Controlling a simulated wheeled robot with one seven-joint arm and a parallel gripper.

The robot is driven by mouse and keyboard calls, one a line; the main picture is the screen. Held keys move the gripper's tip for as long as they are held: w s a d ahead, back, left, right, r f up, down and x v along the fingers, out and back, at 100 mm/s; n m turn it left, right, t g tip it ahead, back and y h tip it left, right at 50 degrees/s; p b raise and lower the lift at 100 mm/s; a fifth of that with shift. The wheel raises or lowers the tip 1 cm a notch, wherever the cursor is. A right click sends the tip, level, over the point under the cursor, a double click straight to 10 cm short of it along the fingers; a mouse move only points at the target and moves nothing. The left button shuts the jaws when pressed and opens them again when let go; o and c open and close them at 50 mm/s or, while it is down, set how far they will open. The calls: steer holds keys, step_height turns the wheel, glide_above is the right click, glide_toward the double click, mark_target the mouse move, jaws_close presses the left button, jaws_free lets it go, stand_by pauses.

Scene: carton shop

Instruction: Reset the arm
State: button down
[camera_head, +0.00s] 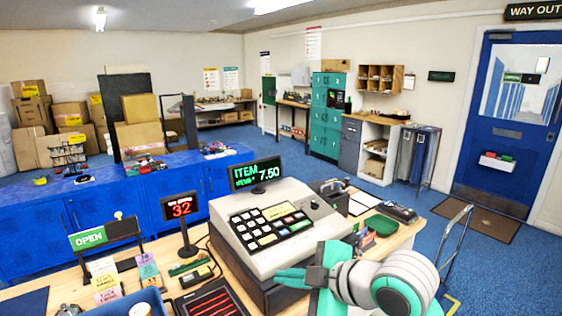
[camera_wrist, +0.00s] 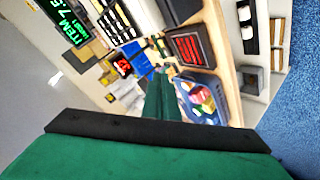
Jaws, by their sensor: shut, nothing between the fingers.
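My gripper (camera_head: 291,278) is at the bottom centre of the head view, in front of the cash register. Its green fingers are together and hold nothing. In the wrist view the closed fingers (camera_wrist: 162,97) point over the counter. My white and grey arm comes in from the lower right of the head view. The cash register (camera_head: 268,228) stands on the wooden counter (camera_head: 408,236), its display reading ITEM 7.50. I cannot tell whether the fingers touch the register's front.
A red "32" display (camera_head: 180,208), an OPEN sign (camera_head: 89,238) and a blue tray (camera_head: 140,304) stand left of the register. A green tray (camera_head: 386,226) lies to its right. Blue lockers (camera_head: 110,210) are behind. A hand cart (camera_head: 455,240) stands on open blue floor at right.

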steer(key=w+a+f+m+t, duration=0.2)
steer(key=a+f+m+t, duration=0.15)
steer(key=f+m, duration=0.3)
steer(key=w+a+f+m+t, duration=0.1)
steer(key=a+f+m+t, duration=0.1)
steer(key=f+m+t, duration=0.4)
steer(key=s+f+m+h, duration=0.6)
steer(key=s+f+m, duration=0.2)
steer(key=s+f, duration=0.45)
steer(key=s+d+f+n+g+h, duration=0.1)
steer(key=s+d+f, duration=0.1)
steer(key=s, duration=1.1)
steer(key=s+d+f+g+h, duration=0.1)
steer(key=s+f, duration=0.4)
steer(key=s, duration=0.9)
steer(key=shift+d+f+n, duration=0.15)
steer(key=shift+d+n, duration=0.2)
steer(key=shift+d, duration=0.25)
